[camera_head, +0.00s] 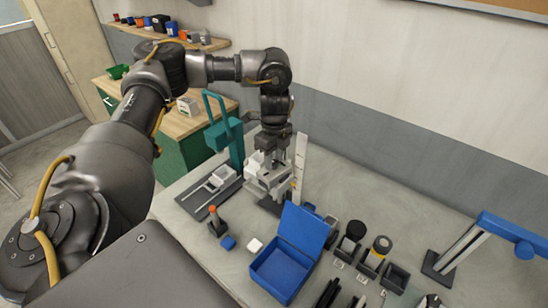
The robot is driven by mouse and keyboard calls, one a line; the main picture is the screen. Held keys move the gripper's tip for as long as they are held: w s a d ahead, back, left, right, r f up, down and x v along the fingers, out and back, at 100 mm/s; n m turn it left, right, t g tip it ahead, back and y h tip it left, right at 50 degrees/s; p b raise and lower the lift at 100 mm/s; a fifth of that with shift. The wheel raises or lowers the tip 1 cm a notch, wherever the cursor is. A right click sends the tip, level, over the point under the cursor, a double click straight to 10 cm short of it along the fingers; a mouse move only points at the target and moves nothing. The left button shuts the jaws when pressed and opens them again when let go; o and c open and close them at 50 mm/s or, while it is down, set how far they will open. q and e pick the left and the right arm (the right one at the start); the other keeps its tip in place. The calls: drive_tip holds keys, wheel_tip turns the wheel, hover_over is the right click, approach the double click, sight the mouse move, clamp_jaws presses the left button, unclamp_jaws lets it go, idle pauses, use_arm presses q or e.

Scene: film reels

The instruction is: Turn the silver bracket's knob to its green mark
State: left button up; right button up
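My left gripper (268,186) reaches down from above at the back middle of the table. Its fingers are over or around a pale piece there, and I cannot tell whether they are open or shut. A pale silver upright (300,155), apparently the post of the silver bracket, stands just right of the gripper. A dark base shows below it. The silver bracket's knob and its green mark cannot be made out, as the gripper and wrist cover that area. My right gripper is not in view.
A teal bracket (236,145) stands left of the gripper, and a blue bracket (484,232) at the far right. An open blue box (281,276) lies in front. Dark holders with round canisters (381,245) stand to its right. The grey table is clear at the back right.

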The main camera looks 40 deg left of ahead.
use_arm(q)
drive_tip(key=c, duration=0.5)
drive_tip(key=shift+c, duration=0.5)
drive_tip(key=shift+m, duration=0.4)
drive_tip(key=m, duration=1.4)
drive_tip(key=shift+m, duration=0.4)
drive_tip(key=m, duration=0.5)
drive_tip(key=shift+m, duration=0.4)
